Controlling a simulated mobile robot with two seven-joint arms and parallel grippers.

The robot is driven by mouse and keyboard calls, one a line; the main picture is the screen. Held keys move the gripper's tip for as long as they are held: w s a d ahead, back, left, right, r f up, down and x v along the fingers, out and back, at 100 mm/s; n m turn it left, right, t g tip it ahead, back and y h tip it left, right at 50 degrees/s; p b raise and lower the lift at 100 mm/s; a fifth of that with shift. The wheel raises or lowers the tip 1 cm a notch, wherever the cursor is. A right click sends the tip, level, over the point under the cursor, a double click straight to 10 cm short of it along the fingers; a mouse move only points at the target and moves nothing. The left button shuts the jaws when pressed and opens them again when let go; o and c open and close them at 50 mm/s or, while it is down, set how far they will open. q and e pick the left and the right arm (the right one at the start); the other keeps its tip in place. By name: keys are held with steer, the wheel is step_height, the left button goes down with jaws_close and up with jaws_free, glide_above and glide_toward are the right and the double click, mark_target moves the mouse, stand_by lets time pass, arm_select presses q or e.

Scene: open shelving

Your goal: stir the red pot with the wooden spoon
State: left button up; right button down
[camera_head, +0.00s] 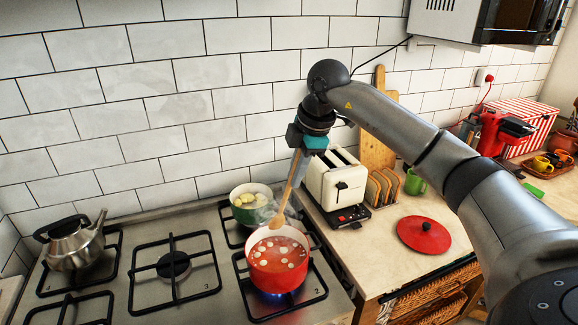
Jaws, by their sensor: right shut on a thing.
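The red pot (277,275) stands on a lit burner of the stove, with blue flame under it. It holds reddish liquid with pale round pieces floating in it. My right gripper (299,158) is above and slightly right of the pot, shut on the wooden spoon (287,192). The spoon hangs down at a slant, and its lower end is at the far rim of the pot. I cannot tell whether its tip touches the liquid. My left gripper is not in view.
A green pot (237,214) with yellowish pieces stands just behind the red pot. A metal kettle (75,246) is at the left of the stove (205,297). A toaster (322,181), a red lid (424,235) and a green mug (415,181) are on the counter at right.

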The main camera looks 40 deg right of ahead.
steer(key=shift+s+f+b, duration=0.2)
steer(key=shift+f+b, duration=0.5)
steer(key=shift+f, duration=0.1)
arm_select(q)
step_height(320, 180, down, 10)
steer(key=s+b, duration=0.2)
steer(key=b, duration=0.6)
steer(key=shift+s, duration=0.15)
arm_select(e)
step_height(320, 180, down, 12)
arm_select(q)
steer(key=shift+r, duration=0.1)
arm_select(e)
steer(key=shift+d+r, duration=0.1)
